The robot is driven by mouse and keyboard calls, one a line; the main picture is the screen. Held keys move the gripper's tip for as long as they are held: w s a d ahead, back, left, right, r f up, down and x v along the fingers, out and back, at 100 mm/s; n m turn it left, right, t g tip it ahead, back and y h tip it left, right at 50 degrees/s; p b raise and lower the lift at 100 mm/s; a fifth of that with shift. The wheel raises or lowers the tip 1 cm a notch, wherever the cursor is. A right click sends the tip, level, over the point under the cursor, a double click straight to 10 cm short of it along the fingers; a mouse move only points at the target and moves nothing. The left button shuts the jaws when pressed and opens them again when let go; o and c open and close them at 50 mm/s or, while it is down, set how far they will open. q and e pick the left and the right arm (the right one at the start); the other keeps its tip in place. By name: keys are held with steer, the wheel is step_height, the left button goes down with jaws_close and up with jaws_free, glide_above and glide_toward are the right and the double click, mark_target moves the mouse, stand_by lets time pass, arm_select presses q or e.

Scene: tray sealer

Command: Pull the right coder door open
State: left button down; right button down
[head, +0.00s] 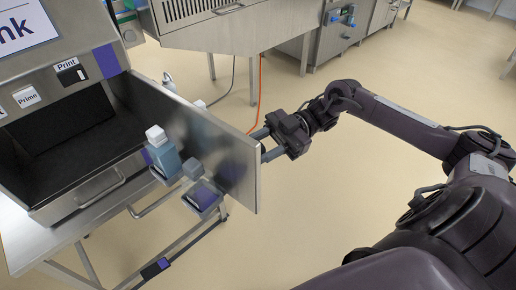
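The coder door (228,160) is a flat steel panel. It stands swung out from the coder cabinet (75,115), whose dark interior (80,150) shows. My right gripper (262,145) is at the door's free edge, on its far side. Its two fingers are spread apart with a gap between them, and their tips are partly hidden by the door edge. I cannot tell whether they touch the door or a handle behind it. My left gripper is not in view.
A blue-grey bottle (163,152) and small holders (202,195) are at the door's inner side. A steel frame with a bar (185,240) stands below. A steel machine (215,30) and an orange cable (258,85) are behind. The floor at front centre is clear.

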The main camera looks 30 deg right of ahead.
steer(key=shift+w+d, duration=0.1)
steer(key=shift+w, duration=0.05)
steer(key=c, duration=1)
jaws_free()
steer(key=shift+o, duration=0.2)
steer(key=shift+d+f+b, duration=0.15)
steer(key=shift+d+b, duration=0.05)
steer(key=shift+b, duration=0.1)
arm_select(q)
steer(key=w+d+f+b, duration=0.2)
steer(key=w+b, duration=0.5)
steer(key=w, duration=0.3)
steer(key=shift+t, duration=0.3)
arm_select(e)
steer(key=d, duration=0.7)
steer(key=shift+d, duration=0.15)
steer(key=shift+w, duration=0.1)
